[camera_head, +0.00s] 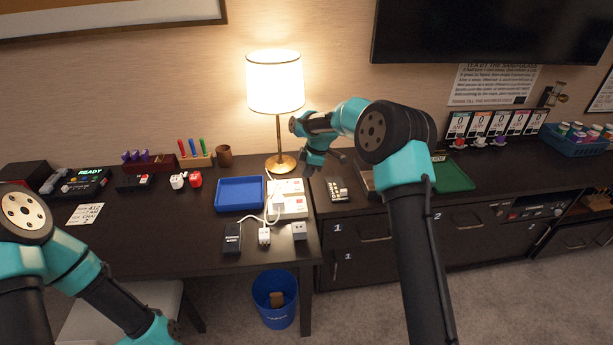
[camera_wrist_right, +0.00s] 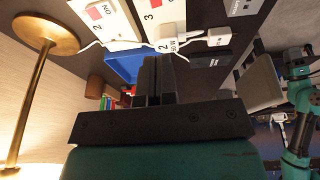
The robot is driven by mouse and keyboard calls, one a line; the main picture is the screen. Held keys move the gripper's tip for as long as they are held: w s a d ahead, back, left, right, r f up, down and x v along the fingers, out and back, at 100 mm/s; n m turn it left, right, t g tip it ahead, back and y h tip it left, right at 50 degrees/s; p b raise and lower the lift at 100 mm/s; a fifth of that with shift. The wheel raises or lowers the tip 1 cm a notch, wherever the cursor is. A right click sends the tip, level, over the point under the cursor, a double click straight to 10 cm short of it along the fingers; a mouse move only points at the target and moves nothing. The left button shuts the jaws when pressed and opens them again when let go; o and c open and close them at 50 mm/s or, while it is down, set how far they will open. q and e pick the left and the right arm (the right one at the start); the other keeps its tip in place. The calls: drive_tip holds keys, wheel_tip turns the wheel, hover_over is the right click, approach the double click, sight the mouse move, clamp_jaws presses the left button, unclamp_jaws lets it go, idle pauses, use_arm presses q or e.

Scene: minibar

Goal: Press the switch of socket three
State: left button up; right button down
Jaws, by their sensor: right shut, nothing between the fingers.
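White socket panels (camera_head: 290,207) lie on the dark desk to the right of the blue tray. In the right wrist view, the panel marked 3 (camera_wrist_right: 154,18) shows at the top, cut off by the frame edge, with a pink-red switch at its upper part.
The lit lamp (camera_head: 279,163) stands close behind the panels. A blue tray (camera_head: 240,206) is left of them.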

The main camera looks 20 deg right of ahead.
sight(299, 201)
drive_tip(key=x, duration=0.8)
drive_tip(key=d+x, duration=0.1)
drive_tip(key=x, duration=0.3)
drive_tip(key=shift+w+f, duration=0.15)
drive_tip(key=shift+f, duration=0.15)
drive_tip(key=shift+d, duration=0.1)
